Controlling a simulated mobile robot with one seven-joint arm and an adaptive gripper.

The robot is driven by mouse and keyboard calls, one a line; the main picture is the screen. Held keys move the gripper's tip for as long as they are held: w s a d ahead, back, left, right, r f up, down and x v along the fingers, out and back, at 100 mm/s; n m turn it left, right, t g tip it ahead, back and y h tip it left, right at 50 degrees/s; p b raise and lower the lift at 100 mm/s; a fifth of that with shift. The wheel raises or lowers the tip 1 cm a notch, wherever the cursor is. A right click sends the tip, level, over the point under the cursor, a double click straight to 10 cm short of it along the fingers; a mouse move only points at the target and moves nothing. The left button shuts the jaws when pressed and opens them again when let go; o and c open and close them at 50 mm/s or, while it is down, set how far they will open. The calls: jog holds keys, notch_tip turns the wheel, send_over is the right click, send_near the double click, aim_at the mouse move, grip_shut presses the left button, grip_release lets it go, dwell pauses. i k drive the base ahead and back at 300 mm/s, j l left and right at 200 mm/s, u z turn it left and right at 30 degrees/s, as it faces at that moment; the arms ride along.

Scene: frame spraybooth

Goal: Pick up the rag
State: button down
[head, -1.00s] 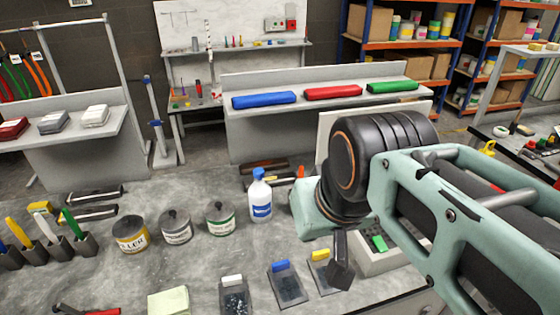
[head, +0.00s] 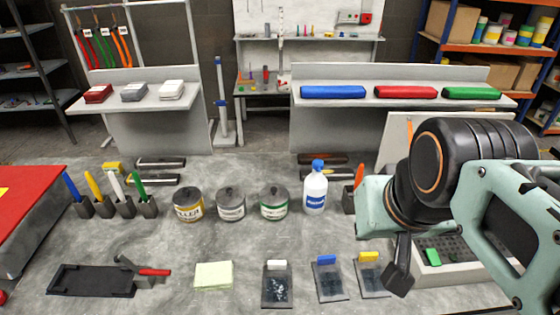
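A pale yellow-green folded square (head: 213,275), which looks like the rag, lies flat on the grey worktop near the front, left of the middle in the head view. My gripper (head: 398,278) hangs over the right part of the worktop, well to the right of the rag and apart from it. Only a dark finger shows below the wrist, so its opening cannot be told. Nothing is seen held in it.
A black tray (head: 92,281) and a red-handled tool (head: 142,268) lie left of the rag. Dark plates with white (head: 277,288), blue and yellow clips lie to its right. Cans (head: 231,205) and a white bottle (head: 314,190) stand behind. The worktop around the rag is clear.

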aim_at(218, 275)
jog(key=u, duration=1.35)
jog(key=i+j+z, duration=0.25)
jog(key=j, duration=0.15)
jog(key=j+z, duration=0.25)
jog(key=j, duration=0.15)
jog(key=i+j+z, duration=0.2)
jog(key=j, duration=0.3)
jog(key=k+l, duration=0.05)
jog(key=k, duration=0.05)
